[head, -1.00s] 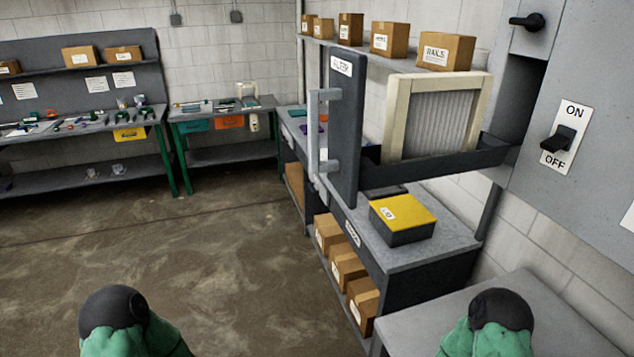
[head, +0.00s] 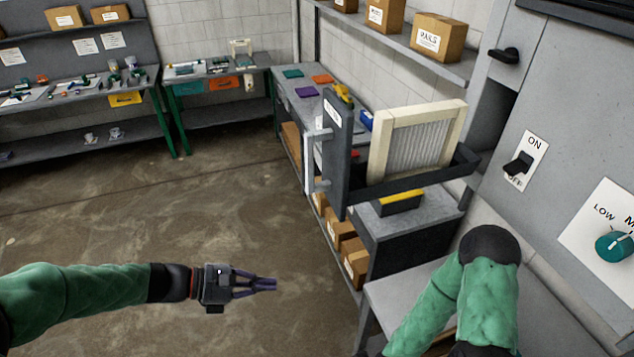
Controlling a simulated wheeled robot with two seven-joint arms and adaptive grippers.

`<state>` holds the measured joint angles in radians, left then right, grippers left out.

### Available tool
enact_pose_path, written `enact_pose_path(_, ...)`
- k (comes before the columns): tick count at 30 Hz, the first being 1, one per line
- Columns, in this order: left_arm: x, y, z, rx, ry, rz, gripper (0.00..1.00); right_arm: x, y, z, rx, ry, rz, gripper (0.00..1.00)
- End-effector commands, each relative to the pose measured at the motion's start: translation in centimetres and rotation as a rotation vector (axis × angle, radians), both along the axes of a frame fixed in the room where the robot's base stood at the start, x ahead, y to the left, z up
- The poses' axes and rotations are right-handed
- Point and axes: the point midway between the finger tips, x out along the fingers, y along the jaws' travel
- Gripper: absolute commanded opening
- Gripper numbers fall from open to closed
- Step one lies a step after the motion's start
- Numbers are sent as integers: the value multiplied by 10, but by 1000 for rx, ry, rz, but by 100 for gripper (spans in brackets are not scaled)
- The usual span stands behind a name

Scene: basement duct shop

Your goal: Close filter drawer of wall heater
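The wall heater (head: 560,110) is a grey cabinet on the right. Its filter drawer (head: 410,182) stands out from the opening to the left, with a framed pleated filter (head: 415,145) upright in it. The drawer's dark front panel (head: 337,160) has a label and a light vertical bar handle (head: 312,160) facing left. My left gripper (head: 275,284) is low over the floor, left of and below the handle, well apart from it. Its purple fingers lie close together and appear shut, with nothing between them. My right gripper is out of view; only the bent green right arm shows.
A bench (head: 425,225) with a yellow-topped box (head: 398,203) is below the drawer. A grey table (head: 540,310) lies under the heater. A shelf with cardboard boxes (head: 437,37) runs behind. The floor (head: 200,220) left of the drawer is clear.

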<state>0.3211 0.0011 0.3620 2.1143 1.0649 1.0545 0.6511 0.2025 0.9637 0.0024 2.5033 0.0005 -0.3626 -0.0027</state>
Motion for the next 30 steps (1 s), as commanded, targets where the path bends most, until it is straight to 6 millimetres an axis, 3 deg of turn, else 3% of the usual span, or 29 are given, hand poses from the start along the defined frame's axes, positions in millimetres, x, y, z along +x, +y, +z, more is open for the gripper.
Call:
enact_pose_path(1, 5, 4, 48, -68, -15, 32, 0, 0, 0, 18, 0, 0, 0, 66)
enact_pose_path(3, 8, 7, 96, -166, -29, 60, 0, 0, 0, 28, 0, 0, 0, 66)
enact_pose_path(6, 8, 12, 147, -272, -48, 81, 0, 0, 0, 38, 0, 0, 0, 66)
enact_pose_path(9, 7, 15, 176, -336, -61, 88, 0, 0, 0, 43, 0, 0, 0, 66)
enact_pose_path(12, 6, 15, 187, -363, -67, 89, 0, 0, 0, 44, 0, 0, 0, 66)
enact_pose_path(17, 10, 2, 187, -366, -67, 85, 0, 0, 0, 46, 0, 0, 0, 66)
enact_pose_path(30, 34, -74, 188, -364, -66, 83, 0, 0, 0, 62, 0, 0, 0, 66)
